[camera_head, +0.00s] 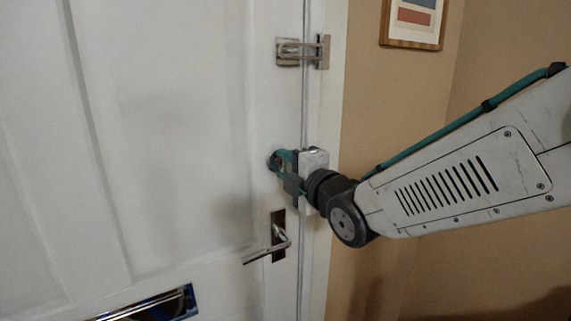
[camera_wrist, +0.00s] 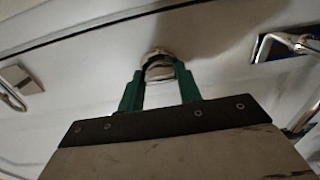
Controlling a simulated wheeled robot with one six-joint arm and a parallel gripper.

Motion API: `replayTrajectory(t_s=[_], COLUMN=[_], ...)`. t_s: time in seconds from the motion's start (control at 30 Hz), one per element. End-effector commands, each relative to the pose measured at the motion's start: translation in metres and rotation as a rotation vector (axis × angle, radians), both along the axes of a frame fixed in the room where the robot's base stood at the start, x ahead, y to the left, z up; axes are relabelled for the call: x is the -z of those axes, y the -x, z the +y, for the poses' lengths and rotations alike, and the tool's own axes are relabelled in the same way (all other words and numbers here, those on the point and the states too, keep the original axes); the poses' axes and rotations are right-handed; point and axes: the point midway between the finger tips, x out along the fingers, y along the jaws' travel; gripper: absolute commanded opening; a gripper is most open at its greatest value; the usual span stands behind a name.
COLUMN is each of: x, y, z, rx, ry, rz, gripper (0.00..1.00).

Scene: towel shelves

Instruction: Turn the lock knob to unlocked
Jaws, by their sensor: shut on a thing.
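The lock knob (camera_wrist: 159,67) is a small shiny metal knob on the white door, between the two green fingers of my gripper (camera_wrist: 160,80) in the wrist view. The fingers are shut on it from both sides. In the head view, my gripper (camera_head: 279,160) reaches the door from the right, above the lever handle, and the fingers hide most of the knob. I cannot tell from these views which way the knob is turned.
The lever handle (camera_head: 279,240) is just below my gripper. A metal swing latch (camera_head: 290,51) is above, near the door edge. A letter slot (camera_head: 152,304) is at the lower left. A framed picture (camera_head: 414,20) hangs on the tan wall (camera_head: 385,110) at right.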

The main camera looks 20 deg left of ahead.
Motion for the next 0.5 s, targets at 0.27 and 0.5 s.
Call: replayTrajectory(t_s=[0.27,0.5], x=[-0.0084,-0.0037], y=[-0.0020,-0.0005], z=[-0.0006,0.0030], rx=[0.003,0.001], ry=[-0.014,-0.005], rz=[-0.012,-0.007], gripper=[0.46,0.56])
